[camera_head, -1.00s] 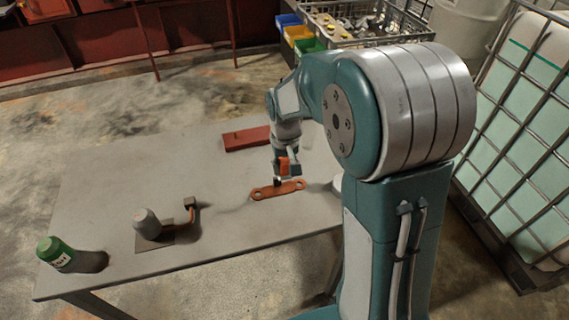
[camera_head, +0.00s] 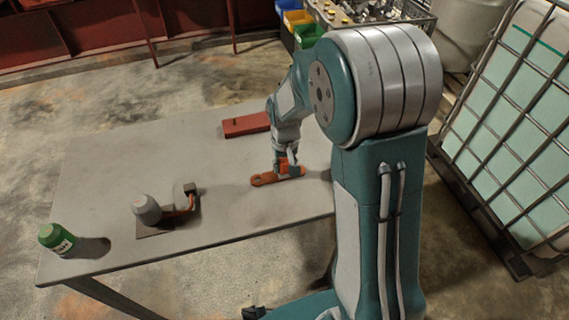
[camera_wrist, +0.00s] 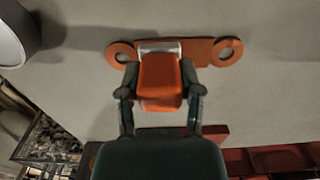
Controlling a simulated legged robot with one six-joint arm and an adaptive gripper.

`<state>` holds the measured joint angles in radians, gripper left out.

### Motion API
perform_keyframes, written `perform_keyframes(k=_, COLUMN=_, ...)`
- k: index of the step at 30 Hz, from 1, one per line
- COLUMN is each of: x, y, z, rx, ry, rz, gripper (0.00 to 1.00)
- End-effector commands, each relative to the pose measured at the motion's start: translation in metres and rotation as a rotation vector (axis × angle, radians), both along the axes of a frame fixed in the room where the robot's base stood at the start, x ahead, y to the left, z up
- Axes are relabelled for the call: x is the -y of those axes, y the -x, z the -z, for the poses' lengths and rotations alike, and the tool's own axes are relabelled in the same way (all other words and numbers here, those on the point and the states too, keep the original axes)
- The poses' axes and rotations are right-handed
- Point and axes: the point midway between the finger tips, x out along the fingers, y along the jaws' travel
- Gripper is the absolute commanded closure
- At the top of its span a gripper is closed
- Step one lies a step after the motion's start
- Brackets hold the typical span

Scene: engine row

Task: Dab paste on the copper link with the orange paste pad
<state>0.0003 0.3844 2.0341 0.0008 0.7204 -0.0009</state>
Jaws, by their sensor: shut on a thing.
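The copper link (camera_head: 263,180) is a flat orange-brown bar with a ring at each end, lying on the grey table; both rings show in the wrist view (camera_wrist: 205,50). My gripper (camera_head: 284,162) is shut on the orange paste pad (camera_wrist: 162,80), one finger on each side of it.
A red block (camera_head: 246,125) lies behind the link. To the left stand a grey capped part on a brown plate (camera_head: 155,229) with a bent copper piece, and a green bottle (camera_head: 56,240). A caged tank (camera_head: 515,150) stands right of the table. The front middle tabletop is clear.

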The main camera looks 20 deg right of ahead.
Motion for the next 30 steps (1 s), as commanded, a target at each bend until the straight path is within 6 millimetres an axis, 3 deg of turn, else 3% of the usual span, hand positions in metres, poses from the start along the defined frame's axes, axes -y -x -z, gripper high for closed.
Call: perform_keyframes(k=30, x=0.0, y=0.0, z=0.01, rx=-0.001, ry=0.0, rz=0.0, gripper=0.91)
